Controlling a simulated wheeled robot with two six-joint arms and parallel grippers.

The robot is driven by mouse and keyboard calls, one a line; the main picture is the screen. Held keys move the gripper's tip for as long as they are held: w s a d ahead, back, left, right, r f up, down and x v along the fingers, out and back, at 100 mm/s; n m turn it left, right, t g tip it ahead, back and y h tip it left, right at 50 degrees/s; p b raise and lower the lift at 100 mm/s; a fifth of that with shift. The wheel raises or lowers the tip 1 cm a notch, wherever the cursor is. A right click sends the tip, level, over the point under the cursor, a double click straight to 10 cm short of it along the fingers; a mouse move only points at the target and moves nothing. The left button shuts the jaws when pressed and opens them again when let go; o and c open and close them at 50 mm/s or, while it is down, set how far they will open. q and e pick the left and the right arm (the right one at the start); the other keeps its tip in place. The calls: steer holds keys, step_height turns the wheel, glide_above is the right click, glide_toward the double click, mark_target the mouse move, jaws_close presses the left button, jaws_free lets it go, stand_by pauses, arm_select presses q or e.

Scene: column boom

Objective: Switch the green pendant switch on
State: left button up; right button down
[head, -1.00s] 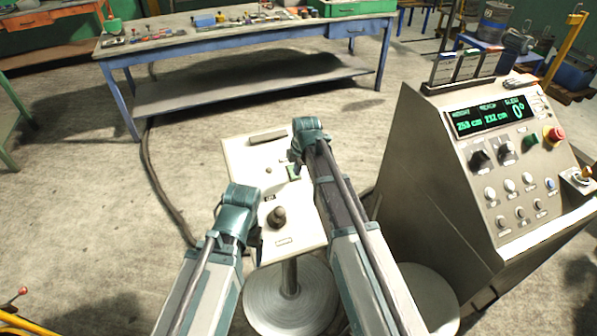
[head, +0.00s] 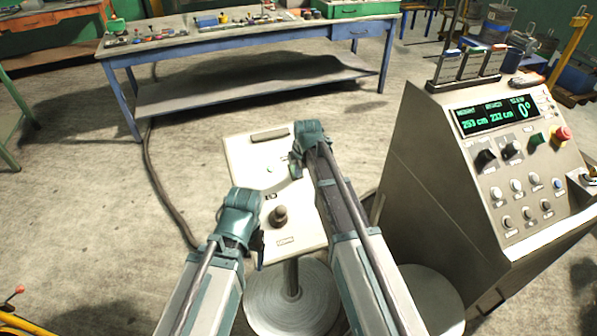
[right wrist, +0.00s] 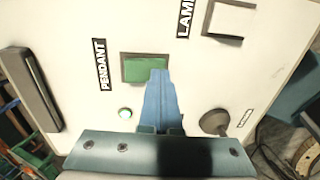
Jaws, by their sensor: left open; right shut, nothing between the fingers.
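The green pendant switch (right wrist: 143,68) is a rectangular rocker on a cream panel, beside the label PENDANT. A small round lamp (right wrist: 125,113) near it glows green. My right gripper (right wrist: 160,76) is shut and empty; its blue fingertips overlap the switch's lower right edge in the right wrist view. I cannot tell whether they touch it. In the head view my right gripper (head: 297,168) is over the pedestal panel (head: 250,152) and mostly hides the switch. My left gripper (head: 259,248) is open and empty at the panel's lower left edge.
A white switch (right wrist: 230,20) labelled LAMP and a dark knob (right wrist: 214,122) are on the same panel. A black knob (head: 279,215) stands near my left gripper. A grey console (head: 450,170) is close on the right. A blue workbench (head: 260,88) is behind.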

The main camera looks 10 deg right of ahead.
arm_select(q)
steer(key=shift+r, duration=0.15)
arm_select(e)
steer(key=shift+r, duration=0.15)
steer(key=shift+r+p, duration=0.7)
steer(key=shift+p, duration=0.1)
arm_select(q)
steer(key=shift+r, duration=0.65)
